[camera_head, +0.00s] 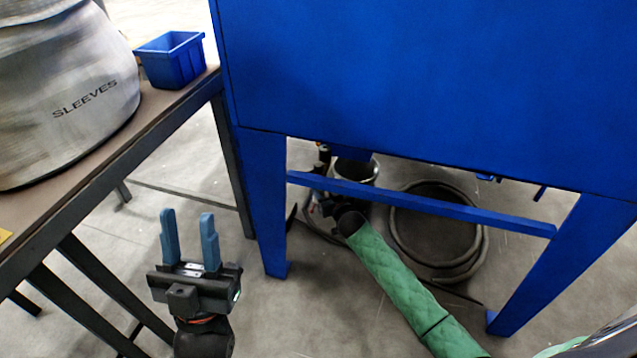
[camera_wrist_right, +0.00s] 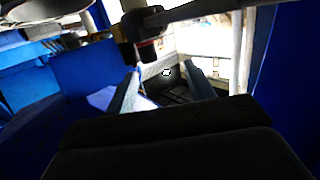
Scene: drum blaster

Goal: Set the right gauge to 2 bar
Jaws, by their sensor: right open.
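No gauge can be made out for certain in either view. In the right wrist view a dark cylindrical fitting with a reddish band (camera_wrist_right: 148,48) hangs near a grey pipe, and a small round white spot (camera_wrist_right: 166,72) shows beyond the fingers; I cannot tell what the spot is. My right gripper (camera_wrist_right: 162,80) is open, with its two fingers apart and nothing seen held between them. In the head view my left gripper (camera_head: 188,214) is open and empty, its blue fingers pointing up, above the floor between the table and the blue cabinet (camera_head: 430,80).
A table (camera_head: 150,120) at left bears a grey drum-like cover marked SLEEVES (camera_head: 65,90) and a blue bin (camera_head: 170,60). Under the cabinet are a lower crossbar (camera_head: 420,202), a coiled hose (camera_head: 470,250) and a green quilted tube (camera_head: 400,285).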

